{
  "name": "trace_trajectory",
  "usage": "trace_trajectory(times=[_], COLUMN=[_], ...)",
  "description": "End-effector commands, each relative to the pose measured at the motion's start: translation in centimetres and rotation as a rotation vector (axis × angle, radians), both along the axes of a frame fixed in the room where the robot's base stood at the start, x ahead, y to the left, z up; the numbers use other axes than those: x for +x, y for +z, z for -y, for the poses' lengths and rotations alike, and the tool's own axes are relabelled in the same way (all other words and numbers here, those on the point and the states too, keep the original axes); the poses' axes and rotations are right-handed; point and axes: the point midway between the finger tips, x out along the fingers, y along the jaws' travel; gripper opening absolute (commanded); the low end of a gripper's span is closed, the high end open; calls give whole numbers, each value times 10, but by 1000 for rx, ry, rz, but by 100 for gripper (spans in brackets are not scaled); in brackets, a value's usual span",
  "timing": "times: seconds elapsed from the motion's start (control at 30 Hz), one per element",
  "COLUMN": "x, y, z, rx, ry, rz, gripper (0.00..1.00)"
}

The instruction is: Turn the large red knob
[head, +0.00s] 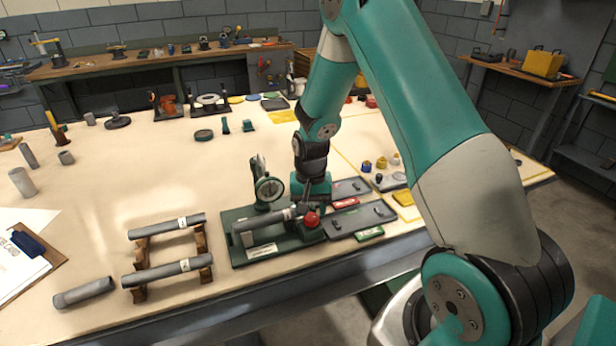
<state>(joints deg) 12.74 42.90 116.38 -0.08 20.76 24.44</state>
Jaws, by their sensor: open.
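The large red knob (312,220) is a round ball at the right end of a dark green fixture (240,257) on the workbench. A grey cylinder (266,218) lies across this fixture, and a round dial (268,189) stands upright behind it. My gripper (306,204) points down just above and behind the knob. It is open, with nothing seen between its fingers. The fingers are small and dark here, so I cannot tell whether they touch the knob.
Grey trays (372,213) lie right of the fixture. A wooden rack (141,268) with grey tubes (167,270) stands to its left, and a loose tube (83,292) lies near the front edge. A clipboard (40,252) is at far left. The bench between rack and back parts is mostly clear.

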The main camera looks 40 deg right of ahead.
Motion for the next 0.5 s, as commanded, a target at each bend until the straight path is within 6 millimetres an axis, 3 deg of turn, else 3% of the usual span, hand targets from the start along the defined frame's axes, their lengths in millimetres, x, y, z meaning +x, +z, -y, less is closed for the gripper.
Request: trace_trajectory(times=[0.3, 0.5], x=[3, 3], y=[82, 125], z=[-1, -1], rx=[-1, 0], ry=[2, 3], rz=[9, 6], gripper=[50, 50])
